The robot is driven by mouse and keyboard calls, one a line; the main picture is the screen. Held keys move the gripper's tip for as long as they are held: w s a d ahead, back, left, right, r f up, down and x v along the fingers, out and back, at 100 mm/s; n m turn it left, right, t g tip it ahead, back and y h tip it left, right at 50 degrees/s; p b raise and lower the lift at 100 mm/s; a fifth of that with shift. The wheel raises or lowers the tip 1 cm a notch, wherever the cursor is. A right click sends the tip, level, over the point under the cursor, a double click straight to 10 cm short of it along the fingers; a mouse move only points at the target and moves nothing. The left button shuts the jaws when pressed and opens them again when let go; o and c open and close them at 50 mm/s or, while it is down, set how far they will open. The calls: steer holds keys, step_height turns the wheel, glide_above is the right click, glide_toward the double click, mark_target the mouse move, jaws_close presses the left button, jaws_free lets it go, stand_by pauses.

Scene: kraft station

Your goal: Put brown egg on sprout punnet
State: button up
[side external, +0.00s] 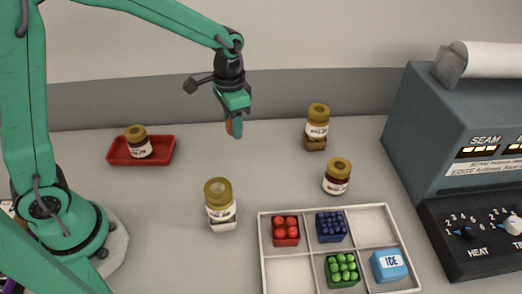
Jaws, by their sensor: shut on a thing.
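My gripper (235,128) hangs high over the back middle of the table, shut on the brown egg (229,127). Only a small orange-brown edge of the egg shows beside the green finger; the rest is hidden. The sprout punnet (342,282), a green box with several round green sprouts, sits in the front middle compartment of the white divided tray (284,209). It is in front and to the right of my gripper, well apart from it.
In the tray are a red punnet (286,239), a blue punnet (331,239) and an ICE block (390,266). Jars stand on a pale block (219,203), a brown block (317,128), the table (337,177) and in a red tray (112,156). A sealing machine (425,100) stands right.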

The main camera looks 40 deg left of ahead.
steer(key=w+d, duration=0.1)
steer(key=d, duration=0.9)
step_height(320, 180, up, 2)
steer(key=m, duration=0.1)
glide_above(343, 267)
steer(key=shift+f, duration=3.95)
steer(key=shift+f, duration=0.15)
steer(key=o, duration=0.8)
steer(key=shift+c, duration=0.2)
step_height(343, 267, up, 12)
steer(key=shift+r, duration=0.2)
